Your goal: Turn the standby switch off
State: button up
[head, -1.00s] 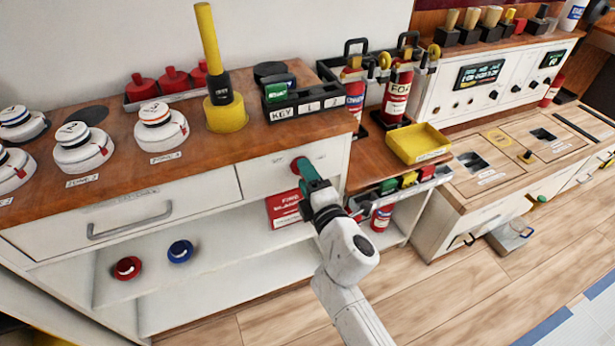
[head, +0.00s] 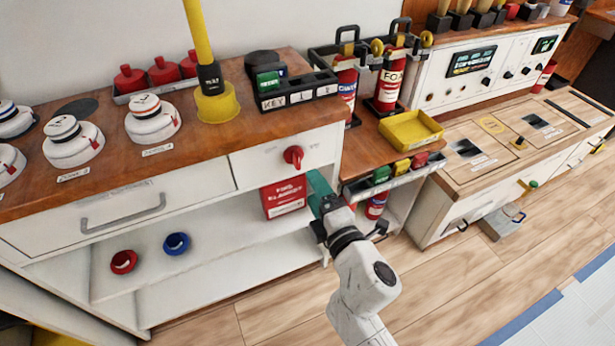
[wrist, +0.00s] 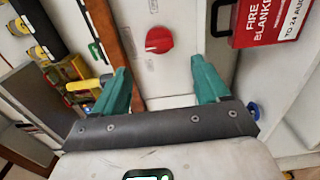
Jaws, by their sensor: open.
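A red rotary knob (head: 293,157), the only switch-like thing near my gripper, sits on the white front panel below the wooden counter. Its handle looks roughly upright in the head view. The knob also shows in the wrist view (wrist: 159,40), where its pale mark runs nearly sideways; the small print beside it is too small to read. My gripper (head: 319,182) is to the lower right of the knob and apart from it. In the wrist view its two green fingers (wrist: 158,78) are spread and empty, with the knob beyond the gap between them.
A red fire blanket box (head: 284,198) is below the panel, close to my gripper. A drawer with a grey handle (head: 122,212) is to the left. A yellow tray (head: 410,129) and extinguishers stand to the right. Open floor (head: 440,285) lies at lower right.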

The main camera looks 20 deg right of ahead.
jog(key=shift+s, duration=1.35)
jog(key=s+d+f+m+g+h, duration=0.5)
jog(key=s+d+f+m+g, duration=0.35)
jog(key=d+m, duration=0.35)
jog(key=s+a+f+m+g+y, duration=0.2)
jog(key=s+f+m+g, duration=0.15)
jog(key=s, duration=0.55)
jog(key=s+a+f+m+g+y, duration=0.25)
jog(key=s+f+g, duration=0.2)
jog(key=s, duration=0.55)
notch_tip(320, 180, up, 16)
jog(key=p, duration=1.4)
jog(key=shift+w+d+f+m+p, duration=0.2)
jog(key=shift+w+m+p, duration=0.05)
jog(key=shift+m+p, duration=0.1)
